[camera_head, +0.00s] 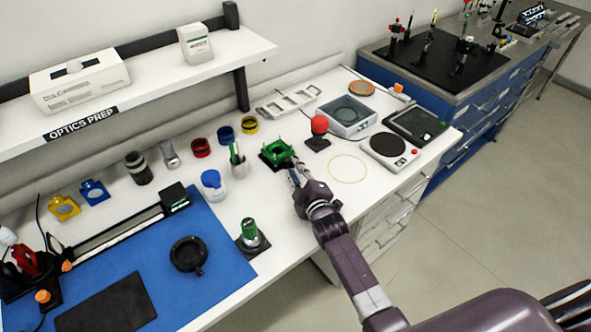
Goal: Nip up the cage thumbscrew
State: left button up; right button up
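A green cage-like part (276,152) stands on the white bench, near the middle of the view. My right gripper (292,169) reaches in from the lower right, and its fingertips are at the near right side of the green part. I cannot tell whether they touch it. The thumbscrew is too small or hidden behind the fingers to make out. The finger gap is too small to read. My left gripper is not in view.
A red-knobbed post (319,126) stands close to the right of the gripper. A cup with pens (238,164) and a white-and-blue jar (213,184) stand to the left. A green-topped post (250,233) is nearer. The bench around the yellow ring (347,156) is clear.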

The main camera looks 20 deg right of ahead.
jog(key=shift+w, duration=0.1)
grip_shut()
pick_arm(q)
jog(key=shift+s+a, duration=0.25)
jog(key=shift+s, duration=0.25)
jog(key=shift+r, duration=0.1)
